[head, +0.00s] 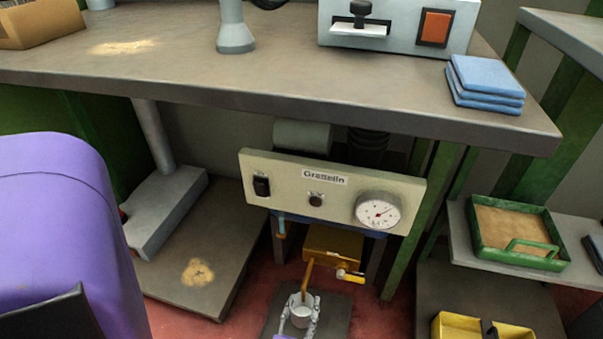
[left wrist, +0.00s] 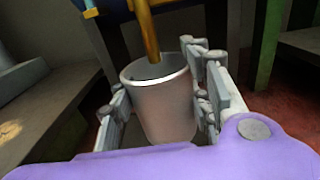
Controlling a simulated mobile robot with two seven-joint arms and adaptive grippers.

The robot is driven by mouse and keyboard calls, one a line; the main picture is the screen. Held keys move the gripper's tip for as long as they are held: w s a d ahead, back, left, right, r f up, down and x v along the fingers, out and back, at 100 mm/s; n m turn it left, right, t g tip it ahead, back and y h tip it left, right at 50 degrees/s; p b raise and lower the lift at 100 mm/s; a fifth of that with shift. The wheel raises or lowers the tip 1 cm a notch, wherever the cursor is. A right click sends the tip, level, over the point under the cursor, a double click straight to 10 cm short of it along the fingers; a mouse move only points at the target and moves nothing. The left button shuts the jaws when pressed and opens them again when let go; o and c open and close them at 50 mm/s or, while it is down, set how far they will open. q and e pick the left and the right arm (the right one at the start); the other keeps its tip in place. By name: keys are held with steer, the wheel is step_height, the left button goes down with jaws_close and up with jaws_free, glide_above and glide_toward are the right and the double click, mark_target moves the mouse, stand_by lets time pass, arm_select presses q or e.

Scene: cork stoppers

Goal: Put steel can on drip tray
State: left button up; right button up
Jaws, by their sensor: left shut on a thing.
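The steel can (head: 301,313) is a small open grey cup under the brass spout pipe (head: 307,278). My left gripper (head: 300,322) is shut on it, one finger on each side. In the left wrist view the can (left wrist: 163,105) stands nearly upright between the fingers of my left gripper (left wrist: 160,108), and the brass pipe (left wrist: 148,35) comes down at its mouth. A dark flat plate (head: 339,318), which looks like the drip tray, lies beneath the can. I cannot tell whether the can touches it. My right gripper is in no view.
The Grasselin panel (head: 290,188) with a dial, the brass box (head: 336,243) and a yellow-tipped lever (head: 351,277) stand close above the can. A workbench (head: 290,85) overhangs them. A low board (head: 165,290) lies left, a green tray (head: 516,255) right.

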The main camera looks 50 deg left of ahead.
mark_target(306, 307)
arm_select(q)
steer(key=shift+f+b, duration=2.4)
steer(key=shift+f, duration=0.4)
steer(key=shift+f+b, duration=0.55)
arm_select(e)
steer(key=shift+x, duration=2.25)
arm_select(q)
steer(key=shift+f, duration=0.5)
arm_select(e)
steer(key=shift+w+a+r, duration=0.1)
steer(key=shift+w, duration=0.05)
arm_select(q)
steer(key=o, duration=1.4)
steer(key=shift+c, duration=0.2)
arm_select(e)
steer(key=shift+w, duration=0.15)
arm_select(q)
steer(key=shift+r, duration=0.1)
